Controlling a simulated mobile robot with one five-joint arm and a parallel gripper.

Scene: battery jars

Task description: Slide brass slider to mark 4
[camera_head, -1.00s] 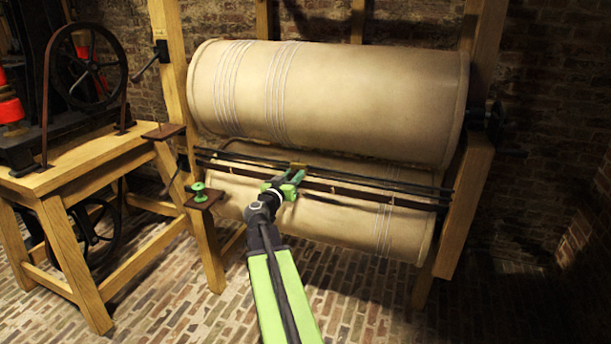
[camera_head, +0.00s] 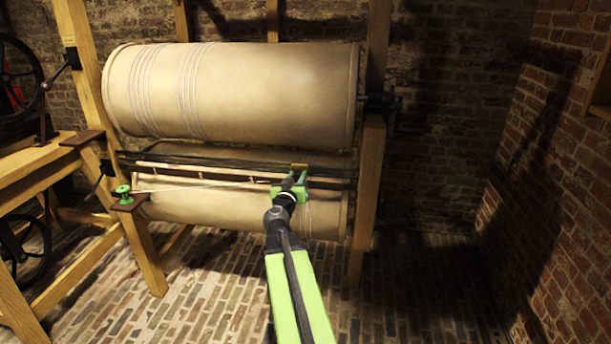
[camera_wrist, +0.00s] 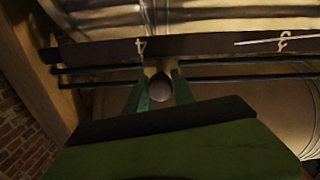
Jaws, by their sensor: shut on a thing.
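The brass slider (camera_head: 299,166) sits on the dark rails (camera_head: 200,160) between two large drums, towards their right end. My gripper (camera_head: 290,180) is at it, from the front. In the wrist view, a round knob (camera_wrist: 160,88) lies between the two green fingers of my gripper (camera_wrist: 159,90), which are shut on it. The dark strip (camera_wrist: 210,45) there bears a white mark 4 (camera_wrist: 140,44), inverted and slightly left of the knob, and a mark 3 (camera_wrist: 285,41) farther right. The rest of the slider is largely hidden by my gripper.
A pale thread runs from the green spool (camera_head: 123,194) at left towards my gripper. The upper drum (camera_head: 270,95) is close above the rails, the lower drum (camera_head: 215,205) below. A wooden post (camera_head: 368,190) stands at right; brick floor is clear in front.

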